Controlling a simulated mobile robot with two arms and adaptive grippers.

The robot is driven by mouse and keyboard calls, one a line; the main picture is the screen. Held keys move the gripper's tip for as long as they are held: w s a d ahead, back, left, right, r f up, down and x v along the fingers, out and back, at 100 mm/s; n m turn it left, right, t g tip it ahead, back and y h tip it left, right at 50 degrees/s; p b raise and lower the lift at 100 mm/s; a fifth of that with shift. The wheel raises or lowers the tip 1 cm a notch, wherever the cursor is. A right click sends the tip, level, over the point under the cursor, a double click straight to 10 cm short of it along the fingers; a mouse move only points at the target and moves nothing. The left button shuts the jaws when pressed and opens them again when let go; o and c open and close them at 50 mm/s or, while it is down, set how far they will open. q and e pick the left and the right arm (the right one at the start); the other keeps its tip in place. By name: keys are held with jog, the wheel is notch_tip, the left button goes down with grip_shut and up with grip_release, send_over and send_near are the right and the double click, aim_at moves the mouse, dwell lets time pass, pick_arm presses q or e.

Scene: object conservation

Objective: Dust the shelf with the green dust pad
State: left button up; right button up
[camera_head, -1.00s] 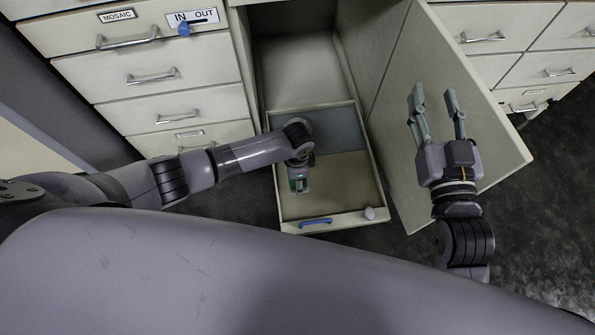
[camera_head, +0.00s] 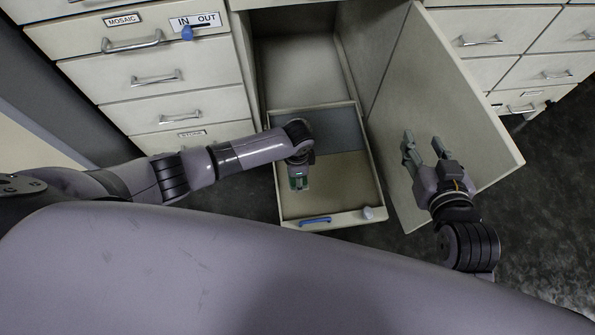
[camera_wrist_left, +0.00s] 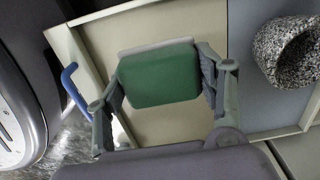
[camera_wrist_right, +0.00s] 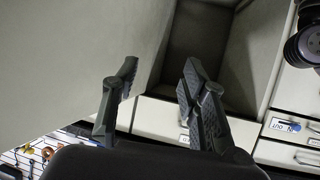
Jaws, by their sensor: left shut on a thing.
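The green dust pad (camera_wrist_left: 160,78) is held between the two fingers of my left gripper (camera_wrist_left: 164,70), over the tan part of the shelf (camera_head: 345,185). In the head view my left gripper (camera_head: 299,182) hangs over the pulled-out shelf, and only a bit of green shows there. I cannot tell whether the pad touches the surface. The shelf has a tan front part, a blue-grey back part, a raised rim and a blue handle (camera_head: 314,220). My right gripper (camera_head: 424,146) is open and empty, in front of the open cabinet door; its spread fingers show in the right wrist view (camera_wrist_right: 158,75).
A speckled stone-like vessel (camera_wrist_left: 290,52) stands on the blue-grey part; my left arm hides it in the head view. A pale knob-like thing (camera_head: 368,213) is at the shelf's front right. The open door (camera_head: 455,110) stands right, drawers (camera_head: 165,75) left.

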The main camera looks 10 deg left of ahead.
jog(key=s+d+f+g+h+p, duration=0.1)
jog(key=s+d+f+g, duration=0.1)
jog(key=s+f+g, duration=0.1)
jog(key=shift+s+f+g, duration=0.3)
jog(key=shift+s+f, duration=0.35)
jog(key=shift+f, duration=0.1)
